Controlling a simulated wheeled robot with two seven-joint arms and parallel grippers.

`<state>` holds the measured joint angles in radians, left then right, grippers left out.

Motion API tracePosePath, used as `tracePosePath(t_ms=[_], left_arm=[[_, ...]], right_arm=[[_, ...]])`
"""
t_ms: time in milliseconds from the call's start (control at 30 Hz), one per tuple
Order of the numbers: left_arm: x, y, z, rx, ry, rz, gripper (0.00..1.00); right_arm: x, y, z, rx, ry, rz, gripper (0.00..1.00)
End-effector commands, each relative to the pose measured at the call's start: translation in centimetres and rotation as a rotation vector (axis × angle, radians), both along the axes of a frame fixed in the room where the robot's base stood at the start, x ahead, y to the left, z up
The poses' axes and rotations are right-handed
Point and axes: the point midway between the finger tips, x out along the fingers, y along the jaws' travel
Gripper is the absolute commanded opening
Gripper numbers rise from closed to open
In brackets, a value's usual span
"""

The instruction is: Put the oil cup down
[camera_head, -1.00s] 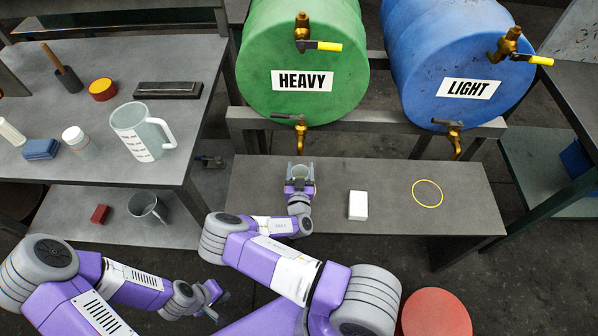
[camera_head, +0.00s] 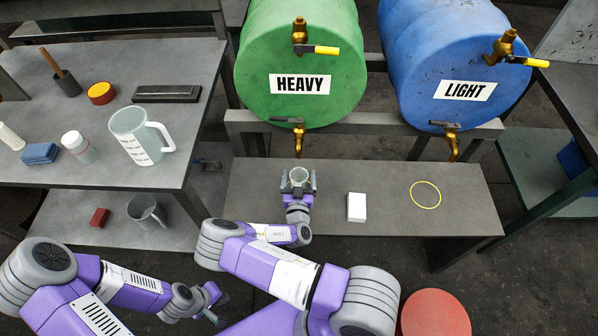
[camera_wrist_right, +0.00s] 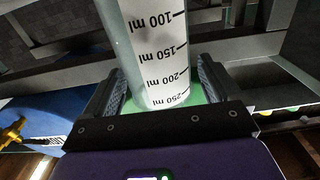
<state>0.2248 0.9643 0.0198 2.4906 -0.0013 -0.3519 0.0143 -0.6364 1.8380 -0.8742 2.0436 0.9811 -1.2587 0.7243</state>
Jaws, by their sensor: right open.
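The oil cup (camera_head: 299,176) is a small clear cup at the low bench, just below the green barrel's lower tap in the head view. Its printed ml scale (camera_wrist_right: 163,50) shows in the right wrist view. My right gripper (camera_head: 299,186) is open around the cup, with one finger on each side. In the wrist view, a gap shows between the cup and the right-hand finger; the gripper (camera_wrist_right: 160,92) hides part of the cup. My left gripper (camera_head: 213,300) is low at the left, apart from the cup, too small to read its jaws.
The low bench (camera_head: 400,220) holds a white block (camera_head: 356,207) and a yellow ring (camera_head: 425,194). The green barrel's lower tap (camera_head: 298,135) hangs close behind the cup. A blue barrel (camera_head: 450,60) stands right. The left table (camera_head: 100,105) holds a large measuring jug (camera_head: 133,135).

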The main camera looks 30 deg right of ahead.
Motion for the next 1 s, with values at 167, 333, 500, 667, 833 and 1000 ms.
tracePosePath(t_ms=[167,333,500,667,833,1000], left_arm=[[0.0,0.0,0.7,0.000,0.000,0.000,0.00],[0.0,0.0,1.1,0.000,0.000,0.000,0.00],[0.0,0.0,1.2,0.000,0.000,0.000,0.00],[0.0,0.0,1.2,0.000,0.000,0.000,0.00],[0.0,0.0,1.2,0.000,0.000,0.000,0.00],[0.0,0.0,1.2,0.000,0.000,0.000,0.00]], right_arm=[[-3.5,2.2,0.2,-0.002,0.002,0.003,0.90],[-6.3,3.9,0.1,-0.002,0.002,0.003,0.90],[-7.9,4.9,0.1,-0.002,0.001,0.002,0.90],[-8.3,5.1,0.1,-0.001,0.000,0.001,0.90],[-8.3,5.1,0.0,-0.001,0.000,0.001,0.90],[-8.3,5.1,0.0,-0.001,0.000,0.001,0.90]])
